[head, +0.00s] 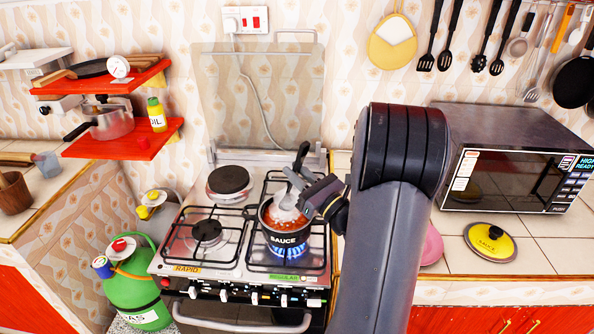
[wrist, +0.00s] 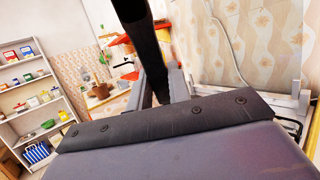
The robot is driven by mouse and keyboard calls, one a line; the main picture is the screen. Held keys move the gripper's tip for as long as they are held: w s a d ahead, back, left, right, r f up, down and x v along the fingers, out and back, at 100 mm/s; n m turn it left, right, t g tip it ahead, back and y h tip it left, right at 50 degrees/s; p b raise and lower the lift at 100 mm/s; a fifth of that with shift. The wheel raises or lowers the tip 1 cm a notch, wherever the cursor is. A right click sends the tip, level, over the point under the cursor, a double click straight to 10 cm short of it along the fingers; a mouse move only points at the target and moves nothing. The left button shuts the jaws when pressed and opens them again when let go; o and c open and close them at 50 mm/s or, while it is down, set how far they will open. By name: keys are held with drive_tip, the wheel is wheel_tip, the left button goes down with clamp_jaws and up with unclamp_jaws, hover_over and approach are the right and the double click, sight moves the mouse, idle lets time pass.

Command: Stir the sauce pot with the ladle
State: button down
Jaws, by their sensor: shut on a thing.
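The black sauce pot (head: 285,239), lettered SAUCE, stands on the front right burner with blue flame under it. Red sauce (head: 271,215) shows inside. The ladle (head: 301,157) has a black handle that rises above the pot. Its metal lower end reaches down into the pot mouth, and how deep it sits in the sauce is hard to tell. My gripper (head: 314,190) is just above the pot's right side, shut on the ladle. In the wrist view the black ladle handle (wrist: 145,40) runs between the two grey fingers of my gripper (wrist: 158,85).
The stove (head: 189,256) has free burners left and behind. A microwave (head: 512,160) and a yellow lid (head: 490,241) are on the right counter. Red shelves (head: 110,145) hang at left, above a green gas cylinder (head: 135,290). Utensils hang on the back wall.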

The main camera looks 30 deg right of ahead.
sight(290, 190)
wheel_tip(290, 190, down, 8)
drive_tip(key=b, duration=0.6)
drive_tip(key=shift+r, duration=0.2)
drive_tip(key=shift+d, duration=0.1)
